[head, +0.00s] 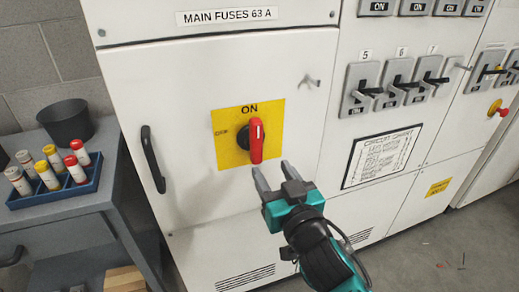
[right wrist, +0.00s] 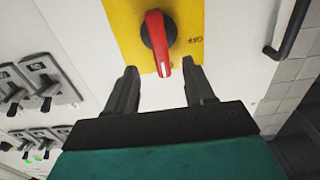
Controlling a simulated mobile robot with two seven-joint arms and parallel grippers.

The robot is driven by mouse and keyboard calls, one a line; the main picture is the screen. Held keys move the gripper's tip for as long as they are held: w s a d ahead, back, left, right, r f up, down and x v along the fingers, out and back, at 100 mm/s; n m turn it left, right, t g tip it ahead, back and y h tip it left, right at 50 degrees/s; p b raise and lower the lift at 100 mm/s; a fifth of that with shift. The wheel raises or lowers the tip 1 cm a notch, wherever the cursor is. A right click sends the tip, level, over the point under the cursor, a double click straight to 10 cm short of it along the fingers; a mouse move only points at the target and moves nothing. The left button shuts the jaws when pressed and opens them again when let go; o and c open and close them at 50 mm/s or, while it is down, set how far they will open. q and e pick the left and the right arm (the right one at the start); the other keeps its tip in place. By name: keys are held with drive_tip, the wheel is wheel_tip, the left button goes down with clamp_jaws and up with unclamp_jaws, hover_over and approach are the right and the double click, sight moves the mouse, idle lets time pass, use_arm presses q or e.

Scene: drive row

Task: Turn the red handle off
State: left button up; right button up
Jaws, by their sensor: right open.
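The red handle (head: 256,140) sits on a yellow plate (head: 228,152) on the white cabinet door, below the label "MAIN FUSES 63 A". It stands upright, in line with the word "ON" above it; the "OFF" mark is at the plate's left. My right gripper (head: 272,174) is open and empty, just below the handle. In the right wrist view the red handle (right wrist: 159,42) lies beyond and between the two spread fingers (right wrist: 160,88), apart from both. My left gripper is not in view.
A black door pull (head: 152,159) is left of the plate. Several grey switches (head: 398,80) and a circuit chart (head: 381,156) are to the right. A grey bench (head: 62,215) at the left holds a black pot (head: 66,122) and a blue tray (head: 62,192) of spray cans.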

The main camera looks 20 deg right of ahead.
sight(258, 148)
drive_tip(key=w, duration=0.8)
drive_tip(key=shift+a, duration=0.1)
clamp_jaws()
idle(0.4)
